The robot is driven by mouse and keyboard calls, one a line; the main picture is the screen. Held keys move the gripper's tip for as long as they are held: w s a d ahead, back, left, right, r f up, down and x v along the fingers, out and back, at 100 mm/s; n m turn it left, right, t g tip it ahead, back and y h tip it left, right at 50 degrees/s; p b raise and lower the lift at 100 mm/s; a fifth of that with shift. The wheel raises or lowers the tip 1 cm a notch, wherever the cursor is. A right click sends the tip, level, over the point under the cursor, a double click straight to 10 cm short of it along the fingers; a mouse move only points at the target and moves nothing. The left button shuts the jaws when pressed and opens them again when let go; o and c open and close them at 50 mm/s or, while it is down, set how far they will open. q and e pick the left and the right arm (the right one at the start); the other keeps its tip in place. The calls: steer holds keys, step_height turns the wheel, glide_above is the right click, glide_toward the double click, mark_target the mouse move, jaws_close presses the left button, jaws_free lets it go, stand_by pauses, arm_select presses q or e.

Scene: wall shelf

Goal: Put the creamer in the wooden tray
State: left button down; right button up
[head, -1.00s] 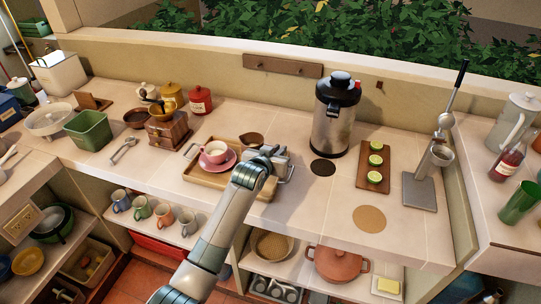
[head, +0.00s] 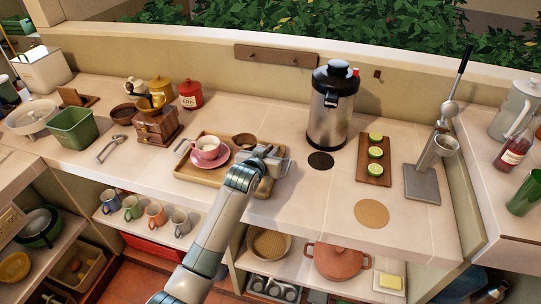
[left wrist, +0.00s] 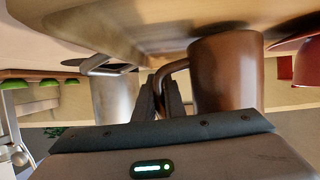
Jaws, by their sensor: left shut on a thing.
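The brown creamer (head: 244,140) is at the back right part of the wooden tray (head: 200,180) in the head view, partly hidden by my gripper. My left gripper (head: 262,157) is at the tray's right end, shut on the creamer's handle. The left wrist view appears upside down. There the dark fingers (left wrist: 168,100) close on the handle beside the creamer's brown body (left wrist: 222,72). The creamer looks upright and at the tray or very close to it; I cannot tell if it touches. My right gripper is not in view.
A pink cup (head: 205,147) on a pink saucer (head: 222,160) stands on the tray, left of the creamer. A wooden grinder (head: 157,128) stands behind left. A steel dispenser (head: 328,125) and a board with lime halves (head: 374,173) are right.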

arm_select(q)
steer(key=shift+f, duration=0.35)
steer(key=shift+r, duration=0.1)
steer(key=c, duration=2.3)
jaws_free()
steer(key=shift+f, duration=0.25)
steer(key=o, duration=0.5)
steer(key=shift+c, duration=0.2)
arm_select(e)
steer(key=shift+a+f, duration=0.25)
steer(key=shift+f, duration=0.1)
arm_select(q)
steer(key=shift+s+r, duration=0.1)
steer(key=shift+r, duration=0.1)
